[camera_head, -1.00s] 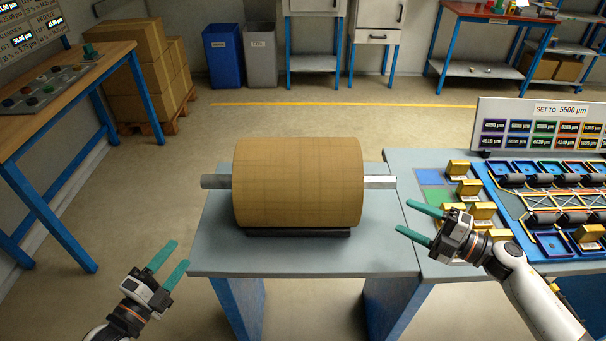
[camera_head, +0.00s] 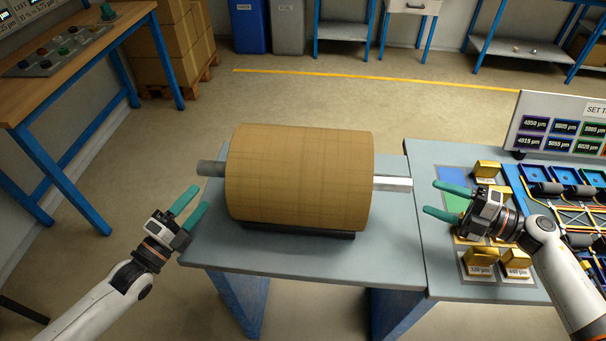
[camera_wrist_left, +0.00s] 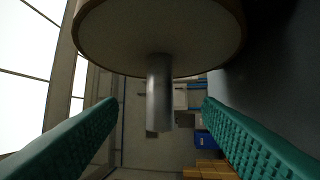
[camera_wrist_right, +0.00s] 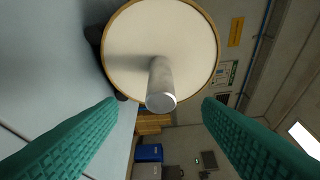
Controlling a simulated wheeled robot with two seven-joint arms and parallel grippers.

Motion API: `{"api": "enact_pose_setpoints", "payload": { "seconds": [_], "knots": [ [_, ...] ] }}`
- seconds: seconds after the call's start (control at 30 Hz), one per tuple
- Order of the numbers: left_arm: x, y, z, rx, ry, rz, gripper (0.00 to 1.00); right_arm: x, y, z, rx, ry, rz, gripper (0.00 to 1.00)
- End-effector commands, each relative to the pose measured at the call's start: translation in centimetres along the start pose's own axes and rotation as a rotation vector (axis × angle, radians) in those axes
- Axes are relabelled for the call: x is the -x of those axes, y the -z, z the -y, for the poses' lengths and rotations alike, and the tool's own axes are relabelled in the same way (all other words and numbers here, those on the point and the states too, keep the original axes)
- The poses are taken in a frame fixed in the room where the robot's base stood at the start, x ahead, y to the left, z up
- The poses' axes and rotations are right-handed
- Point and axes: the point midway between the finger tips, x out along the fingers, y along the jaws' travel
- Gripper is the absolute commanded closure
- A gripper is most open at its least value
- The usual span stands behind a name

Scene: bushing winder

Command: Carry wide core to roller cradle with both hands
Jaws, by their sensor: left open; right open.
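The wide core (camera_head: 298,178) is a large brown cylinder lying on its side, on a dark cradle (camera_head: 300,233) on a grey table. A metal shaft end sticks out at its left (camera_head: 211,168) and its right (camera_head: 393,184). My left gripper (camera_head: 192,208) is open and empty, below and left of the left shaft end. The left wrist view shows that shaft end (camera_wrist_left: 159,95) between the open fingers, ahead of them. My right gripper (camera_head: 441,200) is open and empty, right of the right shaft end. The right wrist view shows this shaft end (camera_wrist_right: 161,85) ahead, between the fingers.
A right-hand table holds yellow blocks (camera_head: 487,170), coloured pads and a blue-framed rack (camera_head: 570,185) with a label board (camera_head: 565,130). A wooden console bench (camera_head: 85,70) stands at the left. The grey table (camera_head: 380,255) is clear in front of the core.

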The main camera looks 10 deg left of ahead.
Motion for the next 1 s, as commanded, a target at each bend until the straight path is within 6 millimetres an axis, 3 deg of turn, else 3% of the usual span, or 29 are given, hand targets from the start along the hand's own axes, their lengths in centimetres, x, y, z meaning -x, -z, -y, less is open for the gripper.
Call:
{"api": "enact_pose_setpoints", "payload": {
  "seconds": [0.3,0.5,0.7,1.0],
  "knots": [
    [-6.2,0.1,-0.2,-0.001,-0.004,0.000,0.40,-6.2,-0.1,0.1,0.001,0.004,0.003,0.40],
    [-9.2,0.1,-0.1,0.000,-0.002,0.000,0.40,-9.2,-0.1,0.1,0.001,0.003,0.002,0.40],
    [-10.5,0.0,0.0,0.000,0.001,0.000,0.40,-10.5,0.0,0.1,0.000,0.002,0.000,0.40],
    [-10.7,0.0,0.0,0.000,0.001,0.000,0.40,-10.7,0.0,0.0,0.001,0.000,0.000,0.40]
  ]
}}
